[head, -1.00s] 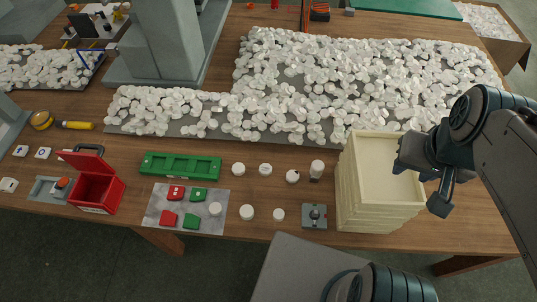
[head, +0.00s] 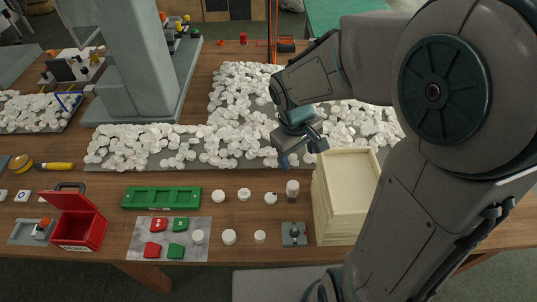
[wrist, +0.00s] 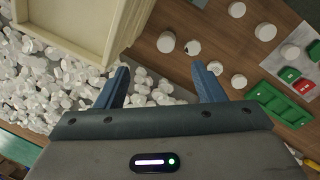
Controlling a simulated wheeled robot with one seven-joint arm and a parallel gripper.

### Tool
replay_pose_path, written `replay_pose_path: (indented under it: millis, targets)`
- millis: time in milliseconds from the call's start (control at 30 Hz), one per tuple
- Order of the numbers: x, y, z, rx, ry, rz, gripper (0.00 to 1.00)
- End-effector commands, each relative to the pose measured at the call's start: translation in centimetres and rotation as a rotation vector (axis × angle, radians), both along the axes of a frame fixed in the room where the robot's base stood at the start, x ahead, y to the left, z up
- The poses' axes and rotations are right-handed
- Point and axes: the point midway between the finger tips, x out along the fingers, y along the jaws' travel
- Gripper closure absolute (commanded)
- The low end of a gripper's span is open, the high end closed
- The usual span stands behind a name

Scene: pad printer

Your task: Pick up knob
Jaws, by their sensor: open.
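Several small white round pieces lie on the wooden table; I cannot tell which one is the knob. They include one at the back left (head: 217,196), one beside it (head: 244,194), one with a dark mark (head: 270,198) and a front one (head: 260,236). A taller white piece (head: 292,188) stands beside the cream crate; it also shows in the wrist view (wrist: 166,42). A grey square block with a dark round top (head: 293,234) sits in front of it. My gripper (head: 302,153) is open and empty, above the white heap's front edge, behind these pieces. Its blue fingers (wrist: 160,75) point toward the table.
The cream crate (head: 320,215) stands right of the pieces. A heap of white discs (head: 225,145) covers the back. Left are a green tray (head: 160,197), a grey mat (head: 140,245) with red and green parts, and an open red box (head: 75,230). A grey column (head: 120,60) rises behind.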

Motion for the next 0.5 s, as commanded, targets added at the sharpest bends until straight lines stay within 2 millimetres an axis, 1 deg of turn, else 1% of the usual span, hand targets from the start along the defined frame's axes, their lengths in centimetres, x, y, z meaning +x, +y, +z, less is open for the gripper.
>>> replay_pose_path:
  millis: [33, 100, 200, 300, 400, 500]
  targets:
    - [0.9, 1.0, -1.1, -0.003, 0.032, 0.054, 0.38]
    - [1.9, 2.3, -2.7, -0.004, 0.066, 0.129, 0.38]
    - [3.0, 4.1, -4.9, 0.005, 0.106, 0.223, 0.38]
    - [3.6, 5.6, -6.7, 0.017, 0.139, 0.298, 0.38]
    - [4.0, 6.7, -8.1, 0.03, 0.159, 0.351, 0.38]
    - [4.2, 7.4, -8.9, 0.038, 0.168, 0.38, 0.38]
